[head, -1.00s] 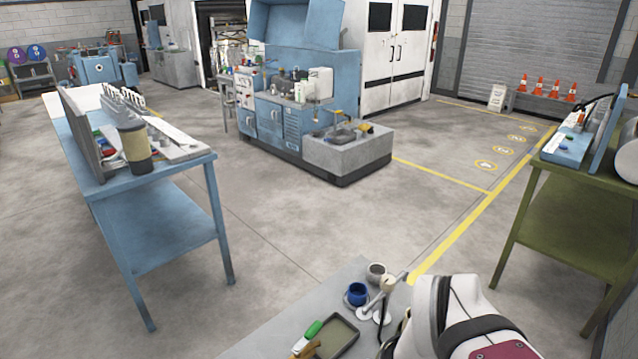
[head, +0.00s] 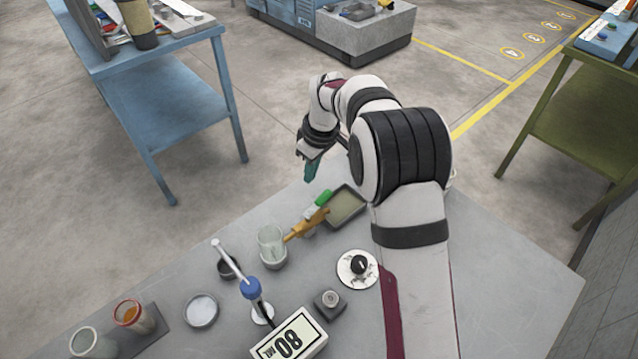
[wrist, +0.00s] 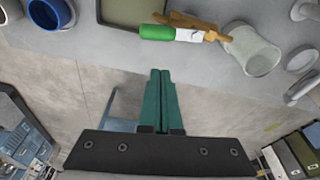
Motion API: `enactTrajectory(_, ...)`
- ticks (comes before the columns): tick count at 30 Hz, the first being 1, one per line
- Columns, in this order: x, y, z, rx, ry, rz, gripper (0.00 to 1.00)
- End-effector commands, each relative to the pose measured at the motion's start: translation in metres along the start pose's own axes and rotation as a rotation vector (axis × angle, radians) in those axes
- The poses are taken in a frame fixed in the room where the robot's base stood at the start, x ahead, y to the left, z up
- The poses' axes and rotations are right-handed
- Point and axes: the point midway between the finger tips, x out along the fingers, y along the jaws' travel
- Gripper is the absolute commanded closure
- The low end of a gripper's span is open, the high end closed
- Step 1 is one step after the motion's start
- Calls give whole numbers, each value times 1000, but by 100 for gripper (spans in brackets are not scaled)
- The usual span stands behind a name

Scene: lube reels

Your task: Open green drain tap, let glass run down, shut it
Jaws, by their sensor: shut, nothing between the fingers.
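The drain tap has a brass-coloured body (head: 309,222) and a green handle (head: 323,198). It stands at the bench's far edge, beside a shallow tray (head: 361,207). The glass (head: 272,242) is clear with a pale lower part and stands at the left end of the tap; its liquid level is hard to tell. My gripper (head: 311,172) has teal fingers, shut and empty, just beyond the green handle and apart from it. In the wrist view the fingers (wrist: 160,75) lie together below the green handle (wrist: 157,32), with a gap between; the glass (wrist: 255,54) is to the right.
The grey bench (head: 235,220) holds a dial with a black knob (head: 358,265), a small button block (head: 330,301), a display (head: 289,338), a blue-topped stand with a pale lever (head: 251,288) and a round dish (head: 201,311). A blue table (head: 185,110) stands beyond.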

Motion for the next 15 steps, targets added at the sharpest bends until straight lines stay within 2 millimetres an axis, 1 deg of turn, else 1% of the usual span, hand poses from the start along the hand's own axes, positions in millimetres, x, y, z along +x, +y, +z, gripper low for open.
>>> enactTrajectory(1, 6, 0, 7, 2, -2, -2, 100)
enactTrajectory(3, 14, 0, 16, 2, -2, -1, 100)
enactTrajectory(6, 22, 0, 23, 3, -1, -2, 100)
enactTrajectory(10, 26, 0, 28, 2, 0, -1, 100)
enactTrajectory(15, 27, 0, 28, 2, 0, 0, 100)
